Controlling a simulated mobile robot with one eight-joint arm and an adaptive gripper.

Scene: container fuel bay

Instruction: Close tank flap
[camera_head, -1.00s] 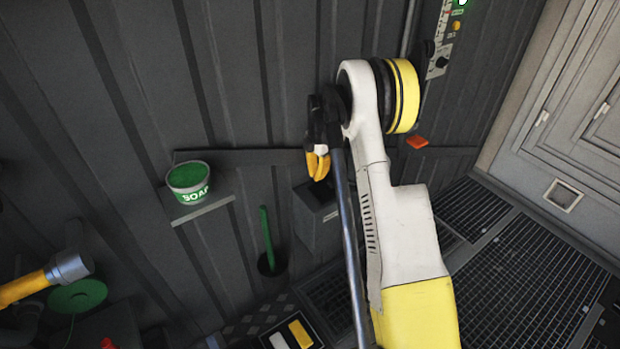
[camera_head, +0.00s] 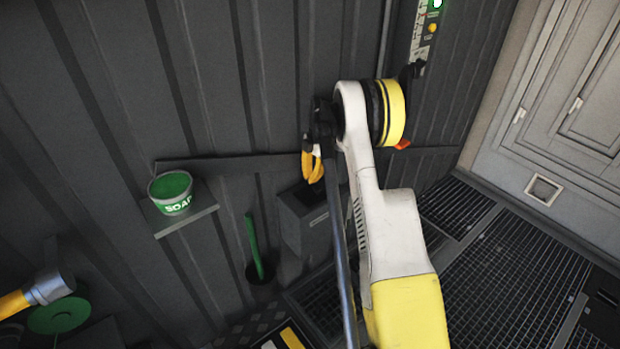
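My gripper (camera_head: 313,166), with yellow fingers, hangs pointing down near the middle of the view, in front of the dark ribbed wall. Its fingers look close together, but they are too small and partly turned away to tell the gap. I see nothing held in it. No tank flap can be made out in this view. My white and yellow arm covers part of the wall and floor to the right of the gripper.
A green soap tub (camera_head: 171,194) stands on a small wall shelf (camera_head: 193,221). A dark grey box (camera_head: 305,222) is below my gripper. A control panel (camera_head: 424,35) is at top right, beside pale doors (camera_head: 575,95). Floor grating (camera_head: 510,285) lies at right.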

